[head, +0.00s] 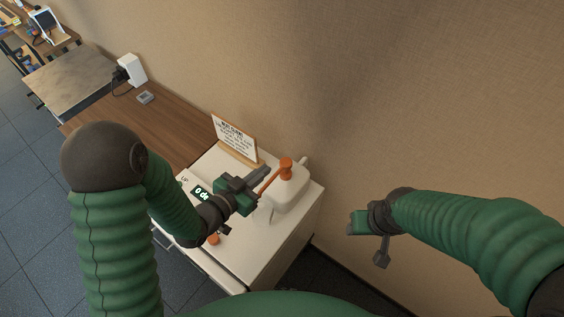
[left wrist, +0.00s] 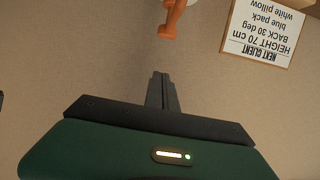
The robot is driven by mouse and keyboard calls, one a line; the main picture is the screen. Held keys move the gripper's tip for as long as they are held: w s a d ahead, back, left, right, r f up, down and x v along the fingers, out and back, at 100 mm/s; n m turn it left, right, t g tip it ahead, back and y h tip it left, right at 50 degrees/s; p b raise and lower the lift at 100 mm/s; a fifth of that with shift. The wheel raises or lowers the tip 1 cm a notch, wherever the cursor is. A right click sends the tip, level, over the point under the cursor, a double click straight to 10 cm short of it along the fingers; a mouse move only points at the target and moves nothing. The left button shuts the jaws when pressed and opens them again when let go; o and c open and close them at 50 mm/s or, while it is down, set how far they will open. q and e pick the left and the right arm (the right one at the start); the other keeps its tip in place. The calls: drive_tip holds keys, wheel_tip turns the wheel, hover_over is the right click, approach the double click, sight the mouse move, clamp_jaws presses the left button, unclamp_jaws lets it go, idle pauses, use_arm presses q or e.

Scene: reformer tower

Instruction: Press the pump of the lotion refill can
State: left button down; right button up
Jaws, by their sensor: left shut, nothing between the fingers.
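The lotion refill can (head: 290,194) is white with an orange pump (head: 286,165) on top, and it stands on the white cabinet top near the wall. The pump's orange spout points down-left. In the left wrist view the pump (left wrist: 171,20) shows at the top edge, cut off, with most of the can out of frame. My left gripper (head: 263,173) is shut and empty, beside the pump on its left; contact cannot be told. Its closed fingers (left wrist: 162,90) point toward the pump in the wrist view. My right gripper (head: 365,229) is off to the right, away from the can; its jaw state is unclear.
A sign reading "NEXT CLIENT" (head: 234,136) stands behind my left gripper; it also shows in the left wrist view (left wrist: 262,31). A display (head: 201,193) and an orange knob (head: 213,239) are on the cabinet (head: 312,202). A brown wooden top (head: 160,133) adjoins it. The wall is close behind.

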use_arm(q)
drive_tip(key=shift+d, duration=0.15)
drive_tip(key=p, duration=0.3)
hover_over(282, 168)
wheel_tip(282, 168, down, 2)
drive_tip(key=shift+d+f, duration=0.15)
drive_tip(key=shift+f, duration=0.05)
wheel_tip(282, 168, down, 4)
drive_tip(key=shift+r, duration=0.15)
drive_tip(key=shift+f, duration=0.25)
